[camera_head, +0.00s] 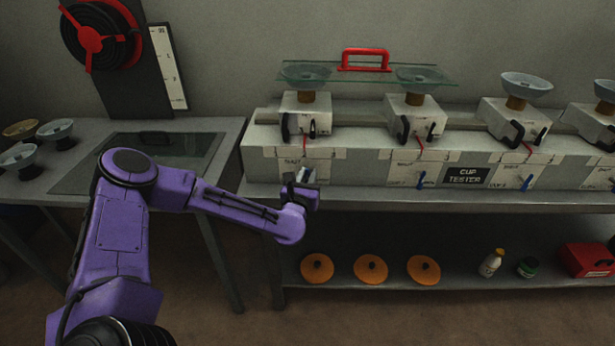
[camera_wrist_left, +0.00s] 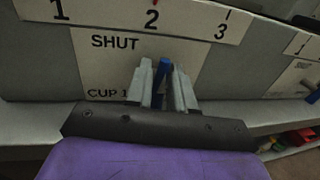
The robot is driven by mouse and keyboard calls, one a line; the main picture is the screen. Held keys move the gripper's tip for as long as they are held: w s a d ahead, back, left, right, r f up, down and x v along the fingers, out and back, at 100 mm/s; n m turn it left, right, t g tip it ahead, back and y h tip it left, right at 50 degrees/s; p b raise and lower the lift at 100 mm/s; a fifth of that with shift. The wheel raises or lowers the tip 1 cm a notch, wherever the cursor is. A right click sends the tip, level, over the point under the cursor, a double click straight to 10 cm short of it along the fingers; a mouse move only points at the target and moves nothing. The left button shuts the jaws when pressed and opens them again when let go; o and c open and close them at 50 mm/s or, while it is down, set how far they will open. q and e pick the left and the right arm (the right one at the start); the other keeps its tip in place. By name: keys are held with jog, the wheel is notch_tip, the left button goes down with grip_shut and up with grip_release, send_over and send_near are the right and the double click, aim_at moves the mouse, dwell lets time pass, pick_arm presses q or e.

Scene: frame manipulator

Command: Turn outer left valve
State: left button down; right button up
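The outer left valve's blue handle (camera_wrist_left: 163,72) shows in the left wrist view, in front of a white card (camera_wrist_left: 115,62) reading "SHUT" and "CUP 1". It points roughly up in that picture. My right gripper is in neither view.
A glass plate with a red handle (camera_head: 366,60) lies over the two left cups. A "CUP TESTER" sign (camera_head: 466,175) is on the bench front. Orange discs (camera_head: 371,269), small bottles (camera_head: 491,263) and a red box (camera_head: 587,260) stand on the lower shelf. A side table (camera_head: 195,190) is at left.

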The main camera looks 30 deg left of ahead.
pick_arm(q)
jog(key=shift+m, duration=0.3)
jog(key=m, duration=0.2)
jog(key=m+g, duration=0.1)
jog(key=shift+w+d+m, duration=0.1)
jog(key=shift+d+m, duration=0.1)
jog(key=shift+m, duration=0.2)
jog(key=m+g, duration=0.1)
jog(key=m, duration=0.2)
jog(key=shift+w+d+m+p, duration=0.1)
jog(key=shift+m+p, duration=0.25)
jog(key=shift+m, duration=0.05)
jog(key=m, duration=0.2)
jog(key=m+y, duration=0.1)
jog(key=m, duration=0.1)
jog(key=shift+d+f+g+p, duration=0.1)
jog(key=shift+f+g+p, duration=0.1)
jog(key=shift+g+p, duration=0.15)
jog(key=m, duration=0.1)
jog(key=m+y, duration=0.1)
jog(key=m, duration=0.1)
jog(key=shift+f+g, duration=0.25)
jog(key=shift+g, duration=0.1)
jog(key=shift+m, duration=0.3)
jog(key=c, duration=1.1)
grip_release()
jog(key=shift+c, duration=0.2)
